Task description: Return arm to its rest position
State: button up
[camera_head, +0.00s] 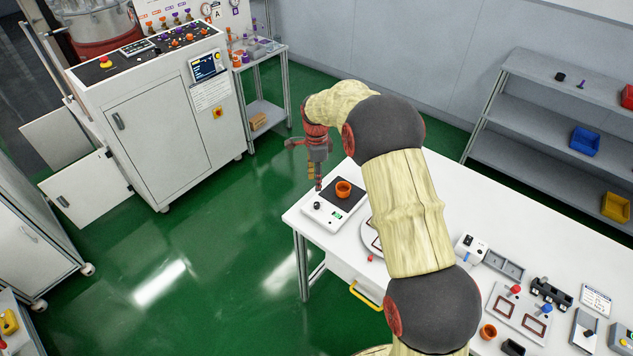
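My arm reaches from the bottom of the view over the white table (465,206) toward its far left corner. My gripper (318,186) points down at the table's left edge, beside the scale (331,212). An orange pot (343,190) stands upright on the dark plate of the scale, just right of the fingers, with a small gap seeming to lie between them. The fingers look close together and are small here, so I cannot tell whether they are open or shut. I see nothing held between them.
A round plate (370,240), partly hidden by my arm, lies beside the scale. A second orange pot (488,332), a tray with red frames (517,314) and small devices fill the table's right part. A white control cabinet (160,120) stands left. Green floor lies open between.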

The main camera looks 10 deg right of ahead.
dwell(0.4)
jog(key=s+f+n+g, duration=0.1)
jog(key=s+f+n, duration=0.1)
jog(key=s+n, duration=0.55)
jog(key=s+r+n+t+b, duration=0.2)
jog(key=s+r, duration=0.4)
jog(key=s, duration=0.5)
jog(key=s+r+n+t+b, duration=0.2)
jog(key=s+r+n, duration=0.3)
jog(key=s, duration=0.6)
jog(key=s+r+n+t+b, duration=0.2)
jog(key=s+r+n, duration=0.2)
jog(key=s+r, duration=0.5)
jog(key=shift+s+r+t+b, duration=0.25)
jog(key=shift+s+t+b, duration=0.05)
jog(key=shift+s, duration=0.95)
